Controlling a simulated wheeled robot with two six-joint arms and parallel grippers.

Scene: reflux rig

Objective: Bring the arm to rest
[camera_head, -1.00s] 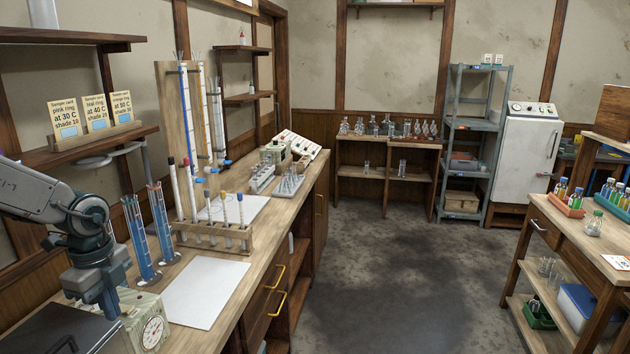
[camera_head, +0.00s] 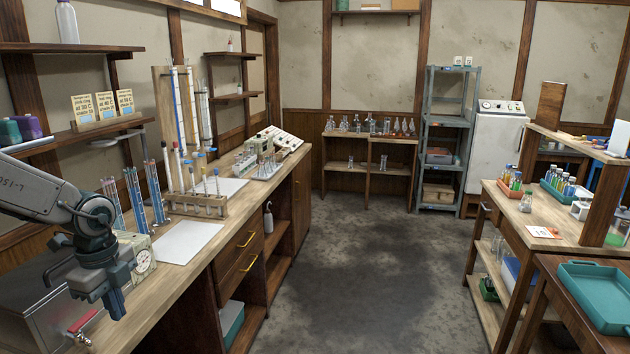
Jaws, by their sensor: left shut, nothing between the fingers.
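My left arm comes in from the left edge of the head view. Its gripper (camera_head: 112,306) points down, with its fingers shut and nothing held. It hangs at the near left end of the long wooden bench, in front of a cream device with a round dial (camera_head: 144,262). A grey metal box (camera_head: 40,295) with a red-handled tap (camera_head: 82,322) is beside and behind it. My right gripper is not in view.
On the left bench stand blue graduated cylinders (camera_head: 156,192), a wooden tube rack (camera_head: 197,203) and a white sheet (camera_head: 188,243). A teal tray (camera_head: 597,290) lies on a table at right. Open floor (camera_head: 370,270) lies between the benches.

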